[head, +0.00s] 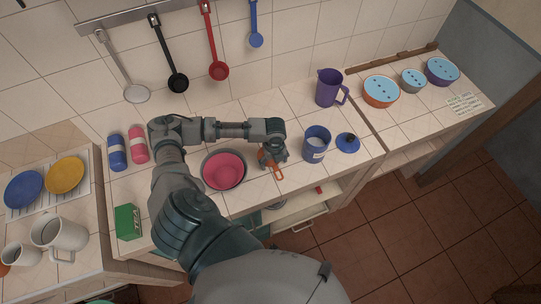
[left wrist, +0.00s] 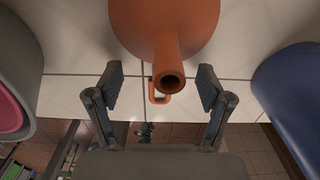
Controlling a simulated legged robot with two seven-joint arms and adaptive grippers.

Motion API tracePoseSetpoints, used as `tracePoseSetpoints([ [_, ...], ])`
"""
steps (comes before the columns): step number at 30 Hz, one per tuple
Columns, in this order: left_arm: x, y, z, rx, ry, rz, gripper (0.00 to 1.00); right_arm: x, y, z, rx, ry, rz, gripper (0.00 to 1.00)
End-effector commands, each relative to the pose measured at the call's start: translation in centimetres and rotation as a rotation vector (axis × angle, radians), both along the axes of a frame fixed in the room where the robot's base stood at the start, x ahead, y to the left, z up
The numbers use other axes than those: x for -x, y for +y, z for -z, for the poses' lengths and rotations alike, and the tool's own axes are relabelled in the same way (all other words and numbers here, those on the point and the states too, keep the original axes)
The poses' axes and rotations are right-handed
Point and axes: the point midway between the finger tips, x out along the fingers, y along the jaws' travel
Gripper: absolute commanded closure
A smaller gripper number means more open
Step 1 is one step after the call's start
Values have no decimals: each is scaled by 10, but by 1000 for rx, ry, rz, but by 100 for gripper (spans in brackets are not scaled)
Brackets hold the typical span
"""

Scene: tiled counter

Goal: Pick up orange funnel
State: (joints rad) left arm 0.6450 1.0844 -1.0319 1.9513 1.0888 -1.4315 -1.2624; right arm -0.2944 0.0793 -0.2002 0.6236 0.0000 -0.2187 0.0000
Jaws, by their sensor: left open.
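The orange funnel (head: 265,158) stands on the tiled counter near its front edge, partly hidden by my left gripper (head: 275,157) in the head view. In the left wrist view the funnel (left wrist: 165,28) shows its wide cone at the top, with the round spout opening toward the camera. A small orange loop shows below the spout. My left gripper (left wrist: 162,88) is open, with one finger on each side of the spout. Gaps show between both fingers and the spout. My right gripper is not in view.
A grey bowl with a pink bowl inside (head: 222,171) stands left of the funnel. A blue canister (head: 316,144) and its blue lid (head: 347,143) stand to the right. A purple pitcher (head: 328,88) is farther back. A green tea box (head: 127,222) is at the left.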

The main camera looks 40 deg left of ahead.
Motion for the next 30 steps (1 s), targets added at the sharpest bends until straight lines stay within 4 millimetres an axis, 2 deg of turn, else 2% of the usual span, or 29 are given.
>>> tracePoseSetpoints([
  [4,-1,-1,10,-2,-1,1,21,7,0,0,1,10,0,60],
  [30,0,0,14,1,0,0,21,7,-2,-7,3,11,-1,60],
])
